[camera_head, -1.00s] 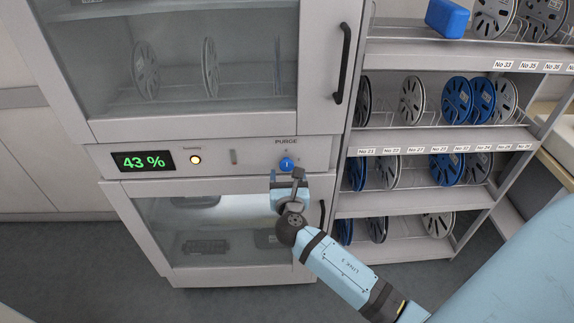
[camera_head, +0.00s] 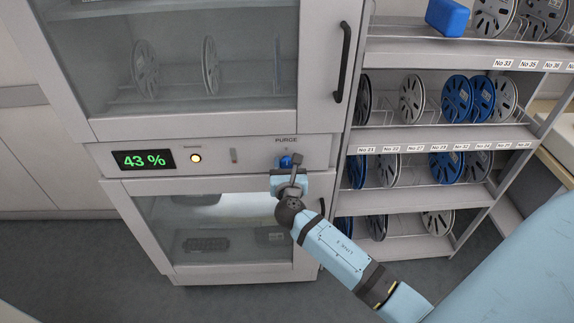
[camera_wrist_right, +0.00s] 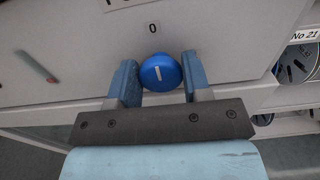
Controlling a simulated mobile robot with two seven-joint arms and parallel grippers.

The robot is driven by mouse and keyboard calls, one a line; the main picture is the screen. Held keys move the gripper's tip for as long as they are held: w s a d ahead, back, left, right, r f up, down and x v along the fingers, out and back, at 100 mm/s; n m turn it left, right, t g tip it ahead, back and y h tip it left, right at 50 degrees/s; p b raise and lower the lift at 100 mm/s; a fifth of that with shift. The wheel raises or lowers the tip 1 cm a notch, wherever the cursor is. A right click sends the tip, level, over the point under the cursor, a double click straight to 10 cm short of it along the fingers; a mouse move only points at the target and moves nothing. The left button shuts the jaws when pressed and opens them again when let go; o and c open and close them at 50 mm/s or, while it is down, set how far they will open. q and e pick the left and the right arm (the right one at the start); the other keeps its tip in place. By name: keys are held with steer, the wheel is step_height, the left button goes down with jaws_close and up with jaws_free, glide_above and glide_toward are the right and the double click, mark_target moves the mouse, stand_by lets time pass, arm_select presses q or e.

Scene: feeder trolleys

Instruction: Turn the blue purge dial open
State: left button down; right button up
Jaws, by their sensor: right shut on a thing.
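The round blue purge dial (camera_wrist_right: 160,70) is on the cabinet's grey front panel, below the PURGE label. Its white line stands upright in the right wrist view, and a "0" is printed above it. In the head view the dial (camera_head: 285,161) is partly hidden behind my gripper. My right gripper (camera_wrist_right: 157,84) is shut on the dial, with one blue finger on each side. In the head view the right gripper (camera_head: 289,164) comes up from below at the panel. My left gripper is not in view.
A green display (camera_head: 143,160) reading 43 % and a lit lamp (camera_head: 196,158) sit left on the panel. A black door handle (camera_head: 341,62) stands above right of the dial. A rack (camera_head: 430,137) with reels is to the right.

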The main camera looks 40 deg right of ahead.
steer(key=m+b, duration=0.2)
steer(key=m, duration=0.2)
steer(key=shift+d+f, duration=0.1)
steer(key=shift+f, duration=0.05)
steer(key=m+b, duration=0.3)
steer(key=m, duration=0.3)
steer(key=shift+s+f, duration=0.1)
steer(key=shift+m+b, duration=0.55)
steer(key=shift+m, duration=0.35)
steer(key=m+b, duration=0.1)
steer(key=m, duration=0.2)
steer(key=shift+b, duration=0.4)
steer(key=shift+m+b, duration=0.45)
steer(key=shift+m, duration=0.55)
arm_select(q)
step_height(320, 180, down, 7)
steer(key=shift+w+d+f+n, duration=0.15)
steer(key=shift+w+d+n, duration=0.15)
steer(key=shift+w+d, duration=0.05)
arm_select(e)
steer(key=shift+d+m, duration=0.1)
steer(key=shift+m, duration=0.4)
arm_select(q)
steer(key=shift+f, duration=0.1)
